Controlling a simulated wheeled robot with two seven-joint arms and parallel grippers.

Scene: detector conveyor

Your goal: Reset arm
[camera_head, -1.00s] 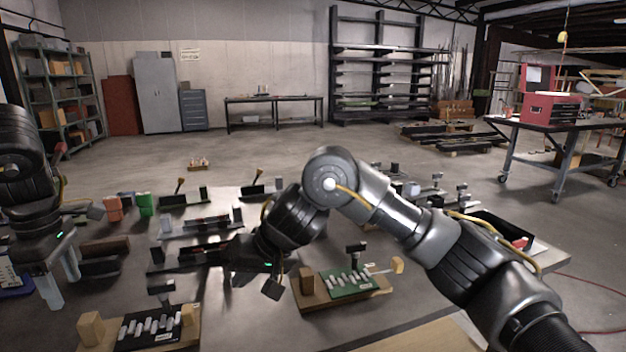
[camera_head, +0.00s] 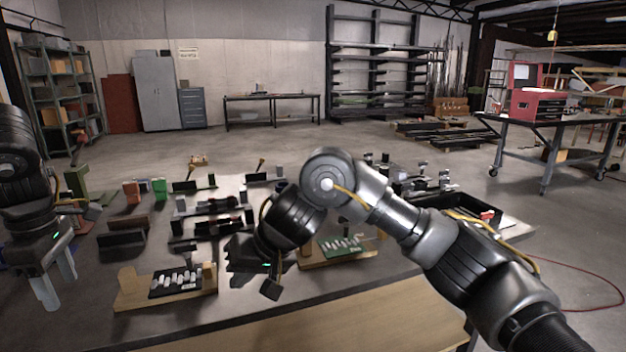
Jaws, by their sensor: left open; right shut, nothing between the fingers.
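My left gripper (camera_head: 56,290) is at the left edge of the view, pointing down with its two pale fingers apart and nothing between them. It is left of the wooden fixture with a black board (camera_head: 176,283). My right arm crosses from the lower right. My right gripper (camera_head: 238,262) points left over the middle of the table, left of the fixture with a green board (camera_head: 343,245). Its dark fingers are together and empty. The arm partly hides the green-board fixture.
A black tray (camera_head: 450,203) with a red item is at the right. Bare tabletop lies along the front. Shelves and a workbench stand far behind.

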